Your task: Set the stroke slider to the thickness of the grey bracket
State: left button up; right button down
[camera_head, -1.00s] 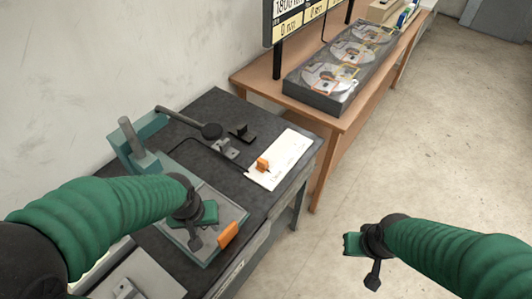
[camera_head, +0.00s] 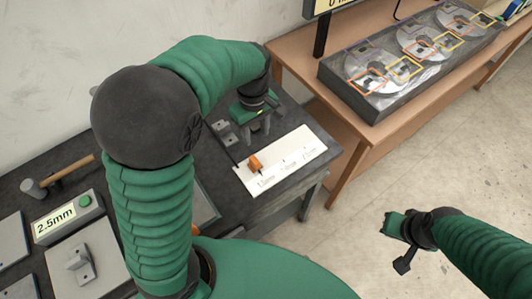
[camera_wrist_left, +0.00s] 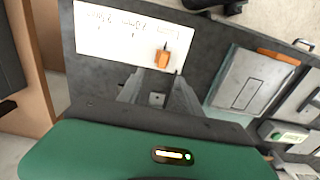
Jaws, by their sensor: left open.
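The orange stroke slider (camera_head: 255,162) sits at the left end of a white scale plate (camera_head: 312,138) printed with millimetre marks. In the left wrist view the slider (camera_wrist_left: 162,57) lies just beyond my left fingers. My left gripper (camera_head: 257,131) points down at the bench behind the plate. It is open (camera_wrist_left: 157,88), its fingers spread around or over a small grey part (camera_wrist_left: 157,99); I cannot tell if they touch it. A grey upright bracket (camera_head: 80,262) stands on a grey plate at the lower left. My right gripper (camera_head: 397,228) hangs over the floor; its jaw state is unclear.
A readout box (camera_head: 62,218) with a green button shows "2.5mm". A wooden-handled hammer (camera_head: 58,175) lies behind it. Another small grey metal part (camera_head: 222,131) is left of my left gripper. A wooden table (camera_head: 350,135) bears a tray of discs (camera_head: 385,95).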

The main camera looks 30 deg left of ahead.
pick_arm(q)
send_over(255, 160)
jog(key=s, duration=0.1)
notch_tip(255, 160, down, 4)
jog(key=f, duration=0.2)
jog(key=w+f, duration=0.1)
jog(key=f, duration=0.2)
jog(key=a+f, duration=0.1)
jog(key=f, duration=0.1)
jog(key=shift+w+f, duration=0.15)
jog(key=shift+f, duration=0.15)
jog(key=f, duration=0.1)
jog(key=d+f, duration=0.1)
jog(key=f, duration=0.1)
jog(key=shift+s+d+f, duration=0.25)
jog(key=shift+f, duration=0.15)
jog(key=shift+w+a+f, duration=0.15)
jog(key=shift+a+f, duration=0.05)
jog(key=shift+a, duration=0.25)
jog(key=shift+c, duration=0.3)
jog(key=shift+a, duration=0.15)
jog(key=shift+c, duration=1.1)
jog(key=c, duration=0.5)
jog(key=shift+d, duration=0.25)
grip_shut()
pick_arm(e)
jog(key=shift+s+a+r, duration=0.1)
jog(key=shift+s+a, duration=0.2)
jog(key=shift+a, duration=0.5)
